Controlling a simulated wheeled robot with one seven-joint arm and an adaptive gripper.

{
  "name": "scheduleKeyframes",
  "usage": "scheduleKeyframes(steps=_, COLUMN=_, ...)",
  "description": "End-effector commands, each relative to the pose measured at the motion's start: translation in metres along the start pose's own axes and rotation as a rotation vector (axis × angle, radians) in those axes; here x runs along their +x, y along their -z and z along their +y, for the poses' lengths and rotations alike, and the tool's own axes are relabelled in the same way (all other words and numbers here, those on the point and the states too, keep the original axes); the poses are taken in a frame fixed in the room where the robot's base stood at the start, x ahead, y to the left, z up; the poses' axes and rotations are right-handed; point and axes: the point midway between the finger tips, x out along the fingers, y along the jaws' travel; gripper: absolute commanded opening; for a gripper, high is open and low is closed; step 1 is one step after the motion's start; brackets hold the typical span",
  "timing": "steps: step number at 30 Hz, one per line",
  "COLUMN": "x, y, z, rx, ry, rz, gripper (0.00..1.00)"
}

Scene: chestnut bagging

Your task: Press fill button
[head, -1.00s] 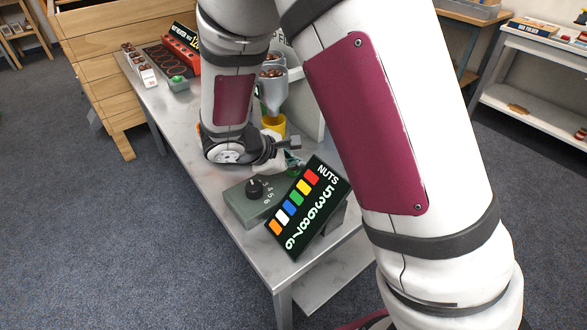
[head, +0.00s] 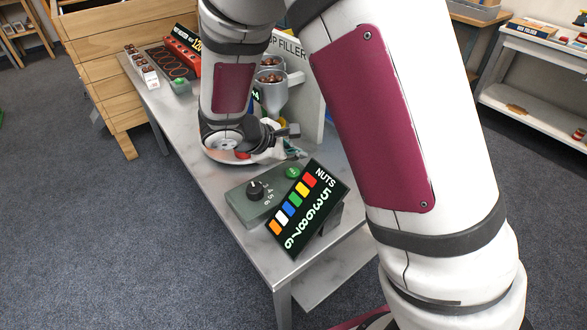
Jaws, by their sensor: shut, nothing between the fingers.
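A grey-green control box (head: 244,207) sits on the metal bench, with a black knob (head: 254,188) and numbers on its top. A round green button (head: 293,172) is on the box's far right part and is in plain view. My gripper (head: 297,152) is just beyond the button, apart from it in the picture. It is shut and empty, though the fingertips are small and partly hidden by its own body.
A tilted black "NUTS" sign (head: 312,207) with coloured squares stands right beside the box. The bench (head: 262,247) is bare at its near corner. A red display unit (head: 182,52) and a small box with a green button (head: 181,86) are at the bench's far left.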

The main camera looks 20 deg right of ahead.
Motion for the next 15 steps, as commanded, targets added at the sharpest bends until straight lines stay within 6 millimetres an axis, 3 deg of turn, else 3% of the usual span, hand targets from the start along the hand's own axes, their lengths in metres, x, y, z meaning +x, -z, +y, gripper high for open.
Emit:
scheduleKeyframes(steps=6, x=-0.015, y=-0.012, z=0.011, rx=0.0, ry=0.0, rz=0.0, gripper=0.0)
scheduleKeyframes(steps=15, x=-0.017, y=-0.012, z=0.012, rx=0.0, ry=0.0, rz=0.0, gripper=0.0)
